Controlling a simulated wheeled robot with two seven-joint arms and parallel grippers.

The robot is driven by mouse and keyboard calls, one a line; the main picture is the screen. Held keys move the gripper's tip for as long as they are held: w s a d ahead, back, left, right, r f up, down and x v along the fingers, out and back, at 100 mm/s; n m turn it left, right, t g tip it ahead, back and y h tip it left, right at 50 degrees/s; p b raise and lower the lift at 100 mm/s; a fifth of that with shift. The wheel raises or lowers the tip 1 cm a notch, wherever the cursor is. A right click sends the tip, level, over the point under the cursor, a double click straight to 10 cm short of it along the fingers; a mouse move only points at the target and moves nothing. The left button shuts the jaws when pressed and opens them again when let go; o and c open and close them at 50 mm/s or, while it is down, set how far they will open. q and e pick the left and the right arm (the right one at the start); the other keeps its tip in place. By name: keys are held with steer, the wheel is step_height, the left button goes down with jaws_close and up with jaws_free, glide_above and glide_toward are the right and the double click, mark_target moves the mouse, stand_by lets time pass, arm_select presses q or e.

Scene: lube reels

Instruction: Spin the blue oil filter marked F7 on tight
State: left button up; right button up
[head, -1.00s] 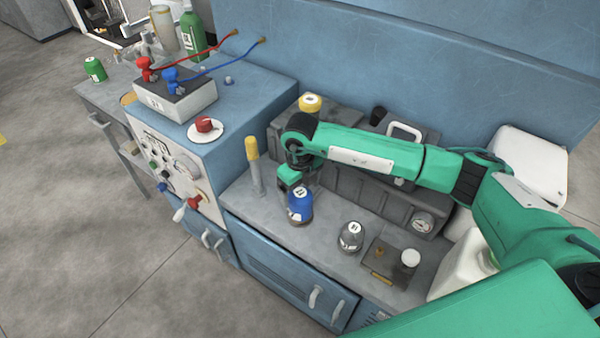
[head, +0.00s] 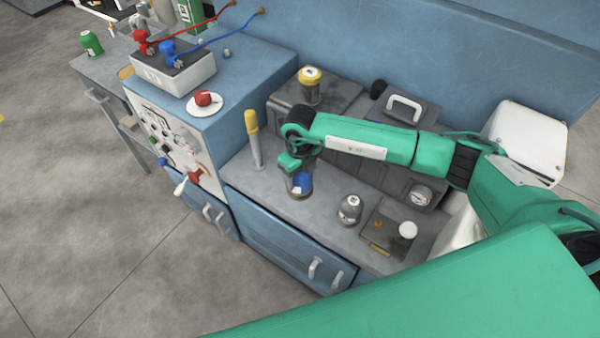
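The blue oil filter (head: 303,182) stands upright on the grey bench top, left of a silver filter. Its marking cannot be read, and its top and left side are partly covered by my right gripper. My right gripper (head: 297,175) points down from above and its fingers are at the filter's upper part. I cannot tell whether they are closed on it or only around it. My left gripper is not in view. A yellow-topped filter (head: 310,85) stands upright on a dark grey housing (head: 345,98) behind.
A silver filter (head: 350,209) and a dark tray (head: 376,246) with a white cap (head: 407,230) are to the right. A yellow-topped post (head: 253,135) stands close on the left. A gauge (head: 421,196) sits on the grey block. The bench's front edge is near.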

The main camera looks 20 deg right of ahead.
steer(key=shift+r+m+p, duration=0.1)
steer(key=shift+m+p, duration=0.25)
steer(key=shift+m, duration=0.45)
steer(key=m, duration=0.3)
steer(key=shift+m+p, duration=0.3)
steer(key=shift+p, duration=0.1)
steer(key=m+p, duration=0.1)
steer(key=m, duration=0.2)
steer(key=shift+m+p, duration=0.45)
steer(key=shift+m, duration=0.65)
